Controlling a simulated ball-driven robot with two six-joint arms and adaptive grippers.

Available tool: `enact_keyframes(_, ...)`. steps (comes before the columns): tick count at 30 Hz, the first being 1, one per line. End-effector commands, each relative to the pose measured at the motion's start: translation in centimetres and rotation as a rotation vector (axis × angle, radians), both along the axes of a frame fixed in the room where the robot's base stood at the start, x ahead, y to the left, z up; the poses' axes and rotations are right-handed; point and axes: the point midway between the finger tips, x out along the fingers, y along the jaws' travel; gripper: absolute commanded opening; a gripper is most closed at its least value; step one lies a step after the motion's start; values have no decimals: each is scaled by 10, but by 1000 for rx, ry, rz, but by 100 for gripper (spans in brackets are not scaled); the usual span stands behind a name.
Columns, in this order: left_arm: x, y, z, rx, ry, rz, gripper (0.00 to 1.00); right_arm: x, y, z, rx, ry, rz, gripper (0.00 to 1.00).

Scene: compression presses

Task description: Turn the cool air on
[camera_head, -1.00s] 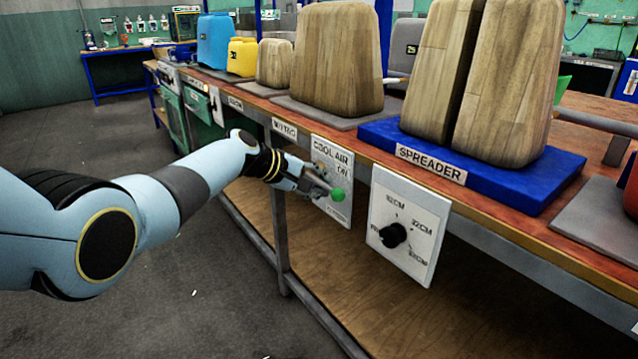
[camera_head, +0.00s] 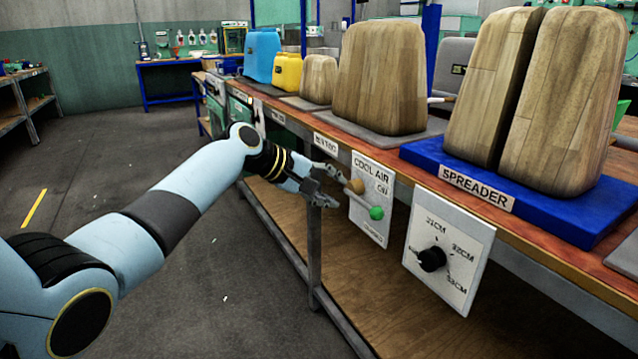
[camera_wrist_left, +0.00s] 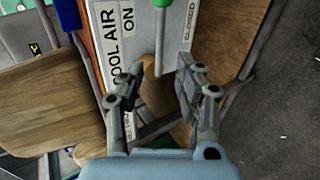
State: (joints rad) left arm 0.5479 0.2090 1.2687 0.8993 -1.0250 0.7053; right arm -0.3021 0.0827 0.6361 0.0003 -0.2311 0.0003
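The COOL AIR panel (camera_head: 371,170) is a white plate on the bench front, with ON near its top and CLOSED near its bottom. Its lever has a pale rod, an orange-brown pivot and a green ball end (camera_head: 376,213); the rod points down and right in the head view. My left gripper (camera_head: 334,189) is open and empty, just left of the lever. In the wrist view, the green ball (camera_wrist_left: 163,9) is at the top edge, ahead of the spread fingers (camera_wrist_left: 157,74); the rod runs down toward the gap between them. My right gripper is not in view.
A SPREADER dial panel (camera_head: 447,252) hangs to the right. Wooden blocks (camera_head: 378,80) and a blue base (camera_head: 420,150) stand on the bench top above. A grey bench leg (camera_head: 314,250) is below the gripper. The floor at left is clear.

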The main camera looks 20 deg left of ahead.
Motion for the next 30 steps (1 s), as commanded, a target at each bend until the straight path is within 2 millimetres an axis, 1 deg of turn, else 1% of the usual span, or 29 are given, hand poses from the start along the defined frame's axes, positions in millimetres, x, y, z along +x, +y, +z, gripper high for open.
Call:
enact_keyframes(1,-6,6,5,4,-1,-1,34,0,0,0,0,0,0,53)
enact_keyframes(3,-13,11,10,3,-1,0,34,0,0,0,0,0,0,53)
enact_keyframes(7,-20,16,16,1,2,-1,34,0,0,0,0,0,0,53)
enact_keyframes(11,-22,17,19,1,1,-1,34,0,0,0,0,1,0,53)
enact_keyframes(23,-22,17,18,0,1,-1,34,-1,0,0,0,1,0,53)
enact_keyframes(26,-30,17,7,-1,22,-2,34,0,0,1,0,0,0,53)
enact_keyframes(29,-56,11,-27,-11,89,-4,34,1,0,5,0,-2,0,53)
enact_keyframes(30,-70,9,-49,-15,132,-2,34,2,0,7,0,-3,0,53)
